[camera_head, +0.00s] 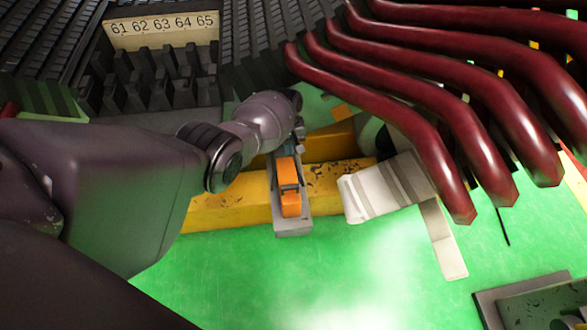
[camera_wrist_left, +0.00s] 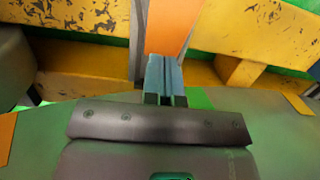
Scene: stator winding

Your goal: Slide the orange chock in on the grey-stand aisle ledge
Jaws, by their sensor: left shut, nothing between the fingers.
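The orange chock (camera_head: 288,172) lies on a narrow grey ledge (camera_head: 293,229) that crosses the yellow beam in the head view. A darker band crosses the middle of the chock. In the left wrist view the chock (camera_wrist_left: 169,25) shows as an orange strip straight beyond the fingers. My left gripper (camera_head: 289,148) is at the chock's far end. In the left wrist view its blue-grey fingers (camera_wrist_left: 164,77) are shut together, with nothing between them, their tips at or very near the chock's end. I cannot tell whether they touch. My right gripper is in neither view.
The yellow beam (camera_head: 235,210) with worn paint runs under the ledge. A pale striped block (camera_head: 388,187) stands to the right. Thick dark-red bars (camera_head: 430,125) hang at upper right. A numbered plate (camera_head: 162,30) sits at the back. The green floor (camera_head: 250,275) in front is open.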

